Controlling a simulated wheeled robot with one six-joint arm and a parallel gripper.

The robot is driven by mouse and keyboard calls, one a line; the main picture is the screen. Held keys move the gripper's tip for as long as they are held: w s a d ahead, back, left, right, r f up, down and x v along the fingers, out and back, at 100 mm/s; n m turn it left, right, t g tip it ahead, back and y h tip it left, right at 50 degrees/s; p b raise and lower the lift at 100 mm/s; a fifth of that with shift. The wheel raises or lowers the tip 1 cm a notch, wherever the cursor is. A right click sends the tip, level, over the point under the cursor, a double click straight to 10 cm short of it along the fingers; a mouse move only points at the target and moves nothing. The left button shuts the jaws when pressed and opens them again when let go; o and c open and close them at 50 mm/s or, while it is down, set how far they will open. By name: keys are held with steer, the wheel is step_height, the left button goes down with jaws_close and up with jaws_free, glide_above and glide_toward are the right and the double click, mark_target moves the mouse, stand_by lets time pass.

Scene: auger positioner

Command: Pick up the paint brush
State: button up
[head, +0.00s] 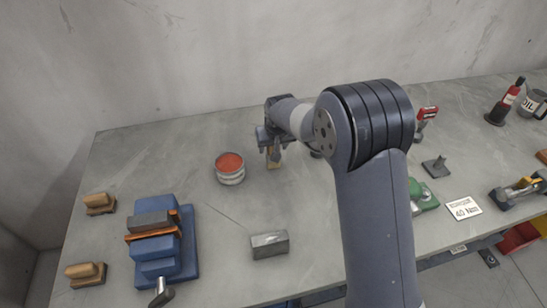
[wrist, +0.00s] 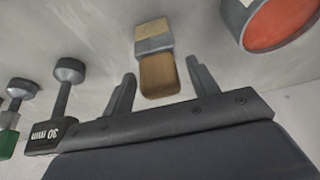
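The paint brush (wrist: 158,74) has a short wooden handle, a grey band and pale yellowish bristles. In the wrist view it lies ahead of my gripper (wrist: 161,70), its handle end between the two spread fingers, with a gap on each side. In the head view only a small tan part of the brush (head: 271,163) shows below my gripper (head: 271,150), and the arm hides the rest. My gripper is open and empty. I cannot tell how high the fingers are above the table.
A can of red paint (head: 230,168) stands just left of my gripper. A blue vise (head: 160,245), wooden brushes (head: 99,204) and a grey block (head: 269,244) are nearer the front. A green-based tool (head: 424,197) and a "40 Nm" card (head: 464,208) lie to the right.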

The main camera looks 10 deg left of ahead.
steer(key=c, duration=0.9)
steer(key=shift+r, duration=0.15)
step_height(320, 180, up, 10)
steer(key=shift+f+b, duration=0.1)
steer(key=shift+b, duration=0.75)
